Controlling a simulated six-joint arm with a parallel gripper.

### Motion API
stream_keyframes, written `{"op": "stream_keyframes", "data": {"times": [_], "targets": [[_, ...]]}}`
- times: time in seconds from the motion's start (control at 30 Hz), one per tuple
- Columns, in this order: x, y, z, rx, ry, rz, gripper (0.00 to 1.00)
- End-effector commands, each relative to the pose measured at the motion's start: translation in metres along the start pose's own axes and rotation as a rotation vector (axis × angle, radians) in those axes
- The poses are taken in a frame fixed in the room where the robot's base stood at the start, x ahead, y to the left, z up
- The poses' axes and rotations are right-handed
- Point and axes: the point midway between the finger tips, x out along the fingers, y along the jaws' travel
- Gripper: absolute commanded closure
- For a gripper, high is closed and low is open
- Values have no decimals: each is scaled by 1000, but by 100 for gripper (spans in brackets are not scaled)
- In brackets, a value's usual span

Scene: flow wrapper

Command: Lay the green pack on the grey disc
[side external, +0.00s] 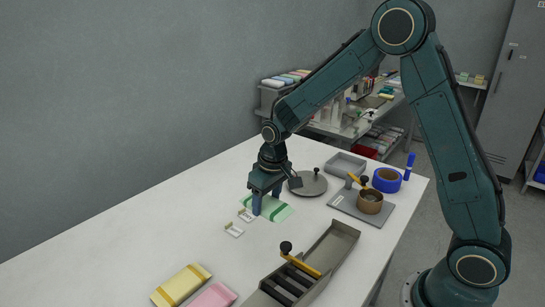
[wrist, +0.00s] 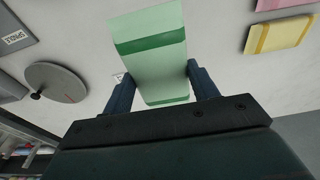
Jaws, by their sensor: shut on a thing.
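The green pack (wrist: 150,62), pale green with darker green bands, is between the two fingers of my gripper (wrist: 157,88) in the wrist view. In the side view my gripper (side external: 268,203) is shut on the pack (side external: 279,212), which is low over the table; I cannot tell whether it touches the surface. The grey disc (side external: 310,184) lies flat on the table behind and right of the gripper, with a small dark knob at its rim. It also shows at the left of the wrist view (wrist: 60,86), apart from the pack and bare on top.
A yellow pack (side external: 181,285) and a pink pack (side external: 213,298) lie at the front, beside a grey trough (side external: 338,243). A plate (side external: 345,206) with a brown roll (side external: 370,201), a blue tape roll (side external: 387,179) and a grey tray (side external: 345,164) stand right. The table's left is clear.

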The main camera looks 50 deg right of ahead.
Motion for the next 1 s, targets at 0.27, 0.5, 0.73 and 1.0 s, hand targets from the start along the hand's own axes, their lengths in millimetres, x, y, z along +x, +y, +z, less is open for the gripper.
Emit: {"op": "stream_keyframes", "data": {"times": [0.27,0.5,0.73,1.0], "targets": [[5,25,-16,6,-2,0,62],[14,86,-43,13,-3,-3,62],[24,164,-61,14,-4,-4,62],[33,250,-63,9,-1,-2,62]]}}
